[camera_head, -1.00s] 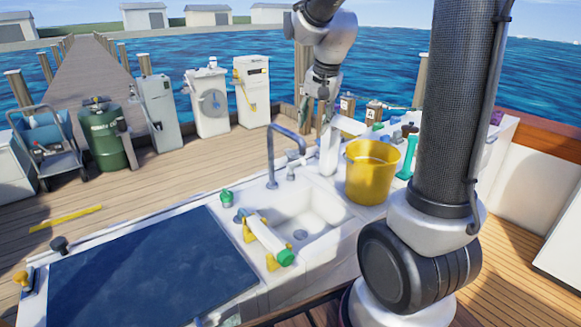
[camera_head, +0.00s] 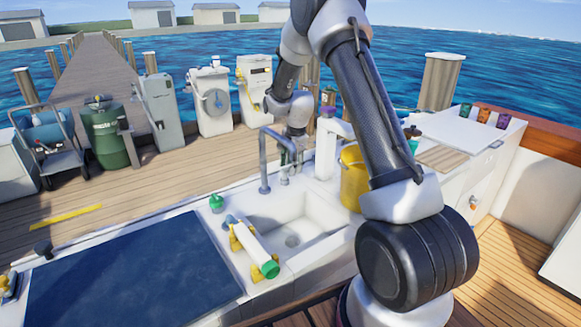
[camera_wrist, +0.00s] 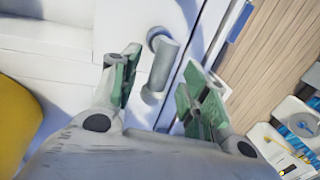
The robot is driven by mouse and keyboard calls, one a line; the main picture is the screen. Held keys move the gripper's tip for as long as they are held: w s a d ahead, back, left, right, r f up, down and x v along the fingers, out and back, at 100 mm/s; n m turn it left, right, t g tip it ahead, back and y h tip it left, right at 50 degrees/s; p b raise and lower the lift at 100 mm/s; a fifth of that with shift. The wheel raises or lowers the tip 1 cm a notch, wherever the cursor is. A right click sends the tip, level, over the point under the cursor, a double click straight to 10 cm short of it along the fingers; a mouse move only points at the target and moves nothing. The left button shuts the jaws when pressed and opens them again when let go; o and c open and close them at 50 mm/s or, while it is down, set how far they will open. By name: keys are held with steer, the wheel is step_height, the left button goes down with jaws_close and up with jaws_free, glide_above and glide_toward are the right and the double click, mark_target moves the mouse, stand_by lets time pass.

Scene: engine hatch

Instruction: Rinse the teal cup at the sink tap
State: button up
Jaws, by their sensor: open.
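The grey curved tap (camera_head: 264,160) stands at the back edge of the white sink (camera_head: 290,222). My gripper (camera_head: 289,160) is lowered just right of the tap, partly hidden behind the spout. In the wrist view my open gripper (camera_wrist: 160,90) has green pads on either side of a short grey cylinder (camera_wrist: 163,65), which looks like the tap's lever. I cannot tell whether the pads touch it. A small green-teal cup (camera_head: 465,110) stands at the far right end of the counter, beside an orange-brown cup and a purple cup. No running water shows.
A yellow bucket (camera_head: 353,178) stands right of the sink, partly behind my arm. A white tube with a green end (camera_head: 269,268) lies on yellow cradles at the sink's left edge. A dark panel (camera_head: 130,270) covers the left counter. Dock machines (camera_head: 212,100) stand behind.

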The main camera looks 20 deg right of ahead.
steer(key=shift+w+f, duration=0.1)
steer(key=shift+f, duration=0.35)
steer(key=shift+a, duration=0.1)
jaws_close()
steer(key=shift+s+r+m+h, duration=0.1)
steer(key=shift+s+m+h, duration=0.1)
steer(key=shift+m, duration=0.65)
steer(key=shift+s+m+h, duration=0.1)
steer(key=shift+s+m, duration=0.05)
steer(key=shift+m, duration=0.7)
jaws_free()
